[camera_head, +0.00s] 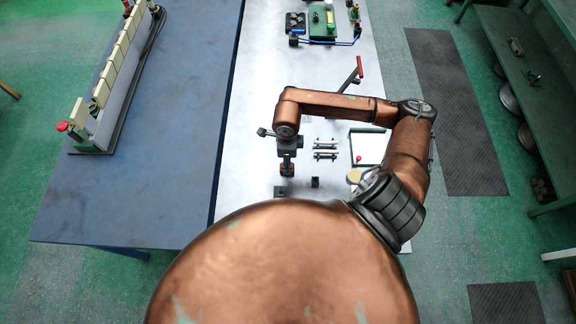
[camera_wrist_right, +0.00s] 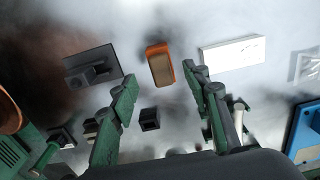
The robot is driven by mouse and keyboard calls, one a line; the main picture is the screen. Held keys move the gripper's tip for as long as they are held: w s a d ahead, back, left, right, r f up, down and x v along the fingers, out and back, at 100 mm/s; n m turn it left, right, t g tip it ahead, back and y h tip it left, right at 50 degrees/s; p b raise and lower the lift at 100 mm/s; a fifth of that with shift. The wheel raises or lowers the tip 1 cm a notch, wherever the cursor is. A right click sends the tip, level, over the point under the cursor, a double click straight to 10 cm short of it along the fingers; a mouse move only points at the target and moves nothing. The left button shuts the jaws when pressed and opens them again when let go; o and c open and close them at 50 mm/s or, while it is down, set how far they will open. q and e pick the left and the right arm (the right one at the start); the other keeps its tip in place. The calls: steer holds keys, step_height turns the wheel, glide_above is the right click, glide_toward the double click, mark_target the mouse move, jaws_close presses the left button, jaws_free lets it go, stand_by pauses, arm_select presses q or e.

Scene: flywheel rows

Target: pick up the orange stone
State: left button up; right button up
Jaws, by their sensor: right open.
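The orange stone (camera_wrist_right: 160,63) is a small block with orange sides and a brownish top face. In the right wrist view it lies on the pale bench top, between and just beyond the fingertips of my right gripper (camera_wrist_right: 159,76). The green-and-black fingers are spread and hold nothing. In the head view the right gripper (camera_head: 287,157) points down over the bench, with the stone (camera_head: 288,170) at its tip, partly hidden. I cannot tell the height gap between them. My left gripper is not in view.
In the right wrist view a dark block on a plate (camera_wrist_right: 92,66) lies left of the stone, a white box (camera_wrist_right: 232,53) right, and a small dark block (camera_wrist_right: 149,120) nearer.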

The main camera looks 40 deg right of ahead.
steer(key=f, duration=0.3)
steer(key=shift+w, duration=0.2)
steer(key=shift+s+f, duration=0.2)
steer(key=shift+f, duration=0.3)
steer(key=shift+w, duration=0.15)
steer(key=shift+c, duration=0.4)
steer(key=shift+d, duration=0.1)
steer(key=c, duration=0.6)
jaws_close()
steer(key=shift+r, duration=0.5)
step_height(320, 180, up, 2)
steer(key=shift+w+r+b, duration=0.1)
steer(key=shift+r+b, duration=0.05)
steer(key=shift+b, duration=0.15)
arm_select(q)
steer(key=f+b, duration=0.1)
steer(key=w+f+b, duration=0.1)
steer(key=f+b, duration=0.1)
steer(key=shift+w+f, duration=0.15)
arm_select(e)
steer(key=w+a+r, duration=0.1)
steer(key=w+r, duration=0.8)
steer(key=w, duration=0.4)
steer(key=shift+w+a+r, duration=0.25)
steer(key=shift+a+r, duration=0.05)
steer(key=shift+r, duration=0.05)
